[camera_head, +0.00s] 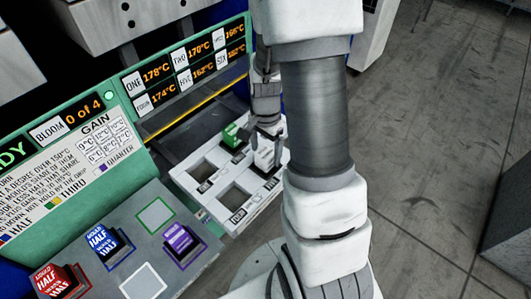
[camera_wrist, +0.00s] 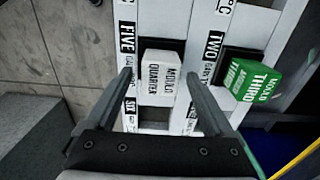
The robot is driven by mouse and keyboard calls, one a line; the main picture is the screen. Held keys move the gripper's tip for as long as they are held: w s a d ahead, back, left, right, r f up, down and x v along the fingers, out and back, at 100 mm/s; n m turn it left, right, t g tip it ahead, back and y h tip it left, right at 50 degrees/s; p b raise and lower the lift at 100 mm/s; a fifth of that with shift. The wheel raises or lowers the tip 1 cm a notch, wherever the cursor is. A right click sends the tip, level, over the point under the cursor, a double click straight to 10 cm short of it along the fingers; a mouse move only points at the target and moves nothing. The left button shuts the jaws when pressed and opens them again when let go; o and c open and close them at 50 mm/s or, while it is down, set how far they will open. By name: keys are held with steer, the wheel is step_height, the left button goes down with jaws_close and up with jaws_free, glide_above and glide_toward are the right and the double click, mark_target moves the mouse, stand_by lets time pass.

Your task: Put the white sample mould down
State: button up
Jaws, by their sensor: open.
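The white sample mould (camera_wrist: 158,82), labelled "MOULD QUARTER", stands at the dark square opening marked FIVE in the white slotted plate (camera_wrist: 129,45). In the head view the mould (camera_head: 264,156) shows partly behind my gripper (camera_head: 264,138). In the wrist view my gripper (camera_wrist: 159,76) is open, with one finger on each side of the mould and a visible gap at both sides. The mould looks upright; whether its base is fully seated is hard to tell.
A green mould (camera_wrist: 253,81) labelled THIRD stands at opening TWO, close to my right-hand finger. Other plate openings are empty. Red (camera_head: 60,281), blue (camera_head: 109,245) and purple (camera_head: 180,239) blocks stand on a grey panel (camera_head: 196,270) in front of the green display board (camera_head: 108,150).

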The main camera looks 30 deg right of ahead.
steer(key=s+a+r+n+t+p, duration=0.1)
steer(key=s+a+r+n, duration=0.15)
steer(key=r, duration=0.75)
steer(key=s+a+r+n+t, duration=0.1)
steer(key=a+r+n, duration=0.2)
steer(key=r, duration=0.6)
steer(key=s+a+r+n+t, duration=0.3)
steer(key=s+a+r+n, duration=0.2)
steer(key=s+r+n, duration=0.2)
steer(key=shift+s+r+n+t, duration=0.35)
steer(key=shift+s+n, duration=0.4)
steer(key=shift+s, duration=0.15)
